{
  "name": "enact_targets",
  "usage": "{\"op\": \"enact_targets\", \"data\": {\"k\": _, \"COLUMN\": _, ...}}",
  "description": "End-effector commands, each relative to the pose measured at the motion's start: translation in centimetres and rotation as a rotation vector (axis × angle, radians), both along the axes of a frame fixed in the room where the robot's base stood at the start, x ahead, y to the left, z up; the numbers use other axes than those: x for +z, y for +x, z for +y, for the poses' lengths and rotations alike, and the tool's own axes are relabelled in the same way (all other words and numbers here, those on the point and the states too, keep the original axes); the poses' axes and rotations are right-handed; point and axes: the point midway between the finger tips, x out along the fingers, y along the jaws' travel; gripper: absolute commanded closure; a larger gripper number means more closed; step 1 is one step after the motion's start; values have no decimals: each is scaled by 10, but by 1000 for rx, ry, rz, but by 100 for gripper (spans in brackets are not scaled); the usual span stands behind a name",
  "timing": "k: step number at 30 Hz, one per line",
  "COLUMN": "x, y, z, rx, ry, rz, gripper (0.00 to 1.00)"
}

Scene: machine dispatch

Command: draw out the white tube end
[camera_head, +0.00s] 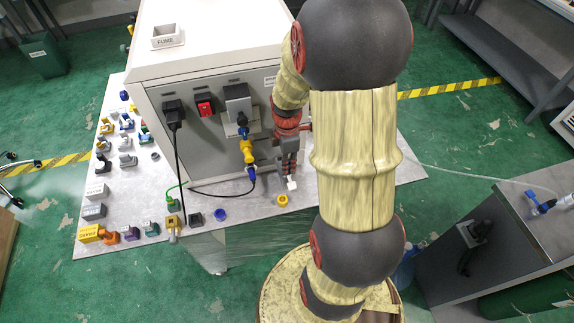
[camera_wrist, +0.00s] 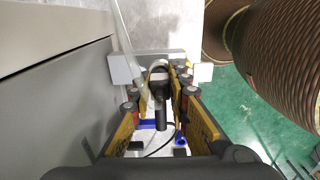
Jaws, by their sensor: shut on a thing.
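My gripper (camera_head: 289,170) points down beside the right part of the front face of the grey machine (camera_head: 262,128). A small white piece (camera_head: 292,184), which looks like the white tube end, shows just below my fingertips. In the wrist view my fingers (camera_wrist: 160,78) close from both sides on a pale, rounded piece (camera_wrist: 158,66), with a dark part beside it. A translucent tube (camera_wrist: 128,42) runs down toward the fingertips from the upper left. The fingers partly hide the held piece, and I cannot tell whether it touches anything else.
A yellow and blue fitting (camera_head: 247,150) hangs left of my gripper, with a black plug (camera_head: 173,110) and red switch (camera_head: 204,106) further left. Connectors crowd the board's left side. A yellow ring (camera_head: 282,200) lies below. A thin tube reaches the blue valve (camera_head: 543,207) at right.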

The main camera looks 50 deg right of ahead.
Motion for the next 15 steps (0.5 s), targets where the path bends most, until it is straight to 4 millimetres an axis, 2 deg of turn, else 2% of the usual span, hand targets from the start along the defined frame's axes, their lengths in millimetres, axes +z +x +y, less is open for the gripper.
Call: {"op": "enact_targets", "data": {"k": 15, "x": 20, "y": 0, "z": 0, "rx": 0, "ry": 1, "rz": 1, "gripper": 100}}
